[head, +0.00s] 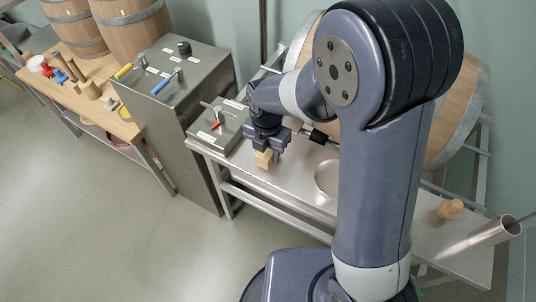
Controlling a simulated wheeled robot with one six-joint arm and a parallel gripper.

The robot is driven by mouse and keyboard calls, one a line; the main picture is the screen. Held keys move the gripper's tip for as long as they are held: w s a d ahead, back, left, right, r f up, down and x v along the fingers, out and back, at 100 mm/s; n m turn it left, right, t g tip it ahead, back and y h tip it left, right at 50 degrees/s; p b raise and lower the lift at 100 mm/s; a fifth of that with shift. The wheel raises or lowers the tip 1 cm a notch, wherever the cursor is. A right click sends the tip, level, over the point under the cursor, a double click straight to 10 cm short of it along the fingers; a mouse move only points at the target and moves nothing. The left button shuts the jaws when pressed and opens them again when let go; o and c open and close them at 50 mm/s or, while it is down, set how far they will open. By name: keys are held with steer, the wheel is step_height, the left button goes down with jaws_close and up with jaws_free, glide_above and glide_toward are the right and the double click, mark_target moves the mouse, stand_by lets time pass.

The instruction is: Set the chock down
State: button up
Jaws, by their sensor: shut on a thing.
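My gripper (266,149) is at the left part of the steel bench (230,160), pointing down. It is shut on a small light-wood block, the chock (264,159). The chock is at or just above the bench top near its front edge; I cannot tell whether it touches. The fingers hide its upper part.
A grey control box (219,128) with a red lever stands left of my gripper. A round dish (327,178) and a wooden bung (450,209) are on the bench to the right, with a steel cylinder (495,232) at the far right.

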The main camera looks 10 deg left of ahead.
steer(key=shift+f, duration=1.2)
steer(key=shift+f, duration=0.1)
steer(key=shift+f, duration=0.15)
steer(key=o, duration=1)
step_height(320, 180, up, 13)
steer(key=shift+f, duration=0.2)
